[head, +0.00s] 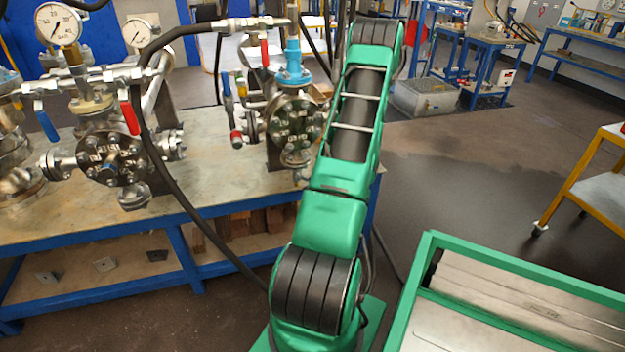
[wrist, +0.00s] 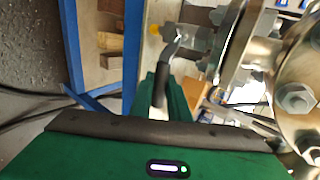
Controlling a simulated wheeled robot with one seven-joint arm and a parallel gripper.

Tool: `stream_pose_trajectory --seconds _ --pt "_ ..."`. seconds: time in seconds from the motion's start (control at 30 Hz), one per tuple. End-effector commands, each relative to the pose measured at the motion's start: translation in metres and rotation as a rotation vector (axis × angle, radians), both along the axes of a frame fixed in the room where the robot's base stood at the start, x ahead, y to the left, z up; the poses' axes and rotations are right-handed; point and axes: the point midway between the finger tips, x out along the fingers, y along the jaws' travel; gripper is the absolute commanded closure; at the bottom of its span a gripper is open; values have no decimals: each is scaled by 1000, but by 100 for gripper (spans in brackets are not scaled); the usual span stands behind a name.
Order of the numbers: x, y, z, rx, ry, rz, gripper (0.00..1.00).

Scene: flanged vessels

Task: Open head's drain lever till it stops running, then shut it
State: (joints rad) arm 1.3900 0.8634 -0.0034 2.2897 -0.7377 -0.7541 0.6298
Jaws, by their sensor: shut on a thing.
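In the wrist view a small lever (wrist: 171,49) with a metal neck and a dark sleeved grip comes off a valve fitting beside a flanged vessel (wrist: 297,95). My gripper (wrist: 161,88) has its green fingers shut on the dark grip. In the head view my green arm reaches toward the right-hand flanged vessel (head: 294,122), whose right side it partly covers. My gripper and the held lever are hidden behind the arm there. I cannot make out any running liquid at the drain.
A second flanged vessel (head: 110,160) stands on the blue-framed bench (head: 222,184), with a blue lever (head: 46,122) and a red lever (head: 130,117). A black hose (head: 172,187) hangs across the bench front. Pipes and a gauge (head: 58,24) crowd the left. The right floor is open, with a dark patch (head: 450,190).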

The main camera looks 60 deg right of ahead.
Motion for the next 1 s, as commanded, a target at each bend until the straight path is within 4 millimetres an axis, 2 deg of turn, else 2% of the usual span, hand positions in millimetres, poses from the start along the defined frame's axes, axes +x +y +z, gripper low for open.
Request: stream_pose_trajectory --seconds 0.03,0.23,0.27,0.3,0.33,0.7,1.0 --pt "5 2 2 0 -7 6 100" --pt "5 2 2 2 -9 7 100" --pt "5 2 2 2 -9 7 77" --pt "5 2 2 2 -9 7 68" --pt "4 2 2 1 -8 6 65" --pt "-2 3 4 1 -4 1 65" --pt "-32 30 31 1 -3 -3 65"
